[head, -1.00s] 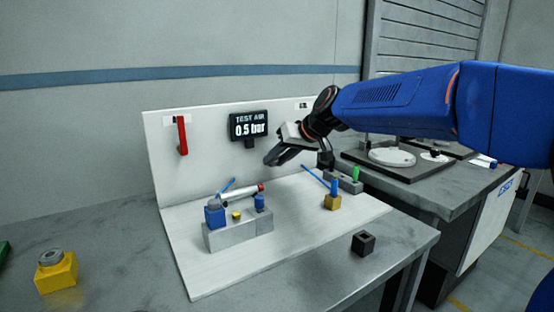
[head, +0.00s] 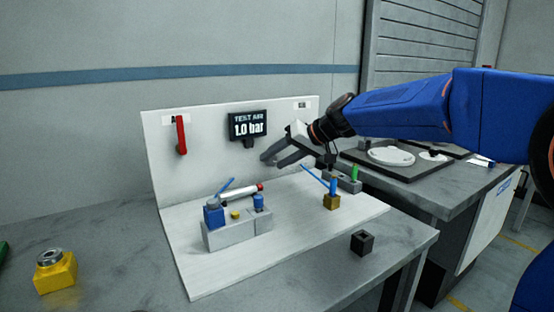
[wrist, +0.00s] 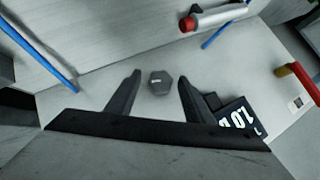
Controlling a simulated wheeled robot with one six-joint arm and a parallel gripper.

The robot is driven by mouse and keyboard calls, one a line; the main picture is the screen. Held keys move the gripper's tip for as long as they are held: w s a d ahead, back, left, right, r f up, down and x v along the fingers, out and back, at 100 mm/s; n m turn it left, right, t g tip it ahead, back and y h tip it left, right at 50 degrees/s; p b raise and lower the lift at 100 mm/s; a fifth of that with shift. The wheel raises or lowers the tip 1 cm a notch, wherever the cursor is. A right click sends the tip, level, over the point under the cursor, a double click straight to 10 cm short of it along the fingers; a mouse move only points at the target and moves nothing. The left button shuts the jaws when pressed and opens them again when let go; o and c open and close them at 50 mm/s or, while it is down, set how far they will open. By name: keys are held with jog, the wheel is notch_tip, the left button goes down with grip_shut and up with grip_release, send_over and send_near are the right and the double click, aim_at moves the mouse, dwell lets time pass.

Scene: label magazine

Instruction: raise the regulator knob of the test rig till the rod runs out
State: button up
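The regulator knob (wrist: 159,83) is a grey hexagonal knob on the white panel. In the wrist view it sits between the two dark fingers of my gripper (wrist: 160,78), with a gap on each side. My gripper (head: 271,161) is open in front of the panel, right of and below the display; in the head view I cannot make out the knob. The display (head: 248,126) reads TEST AIR 1.0 bar. The silver cylinder (head: 238,193) with a red end lies over the grey block, and also shows in the wrist view (wrist: 222,14). I see no rod clearly extended.
A red lever (head: 181,134) stands upright on the panel's left. Blue hoses rise near the cylinder and a brass fitting (head: 331,201). A black cube (head: 362,243) and a yellow block (head: 55,272) stand on the table. The white base plate's front is clear.

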jog(key=shift+r, duration=0.1)
jog(key=v, duration=1.7)
jog(key=shift+r, duration=0.1)
dwell(1.8)
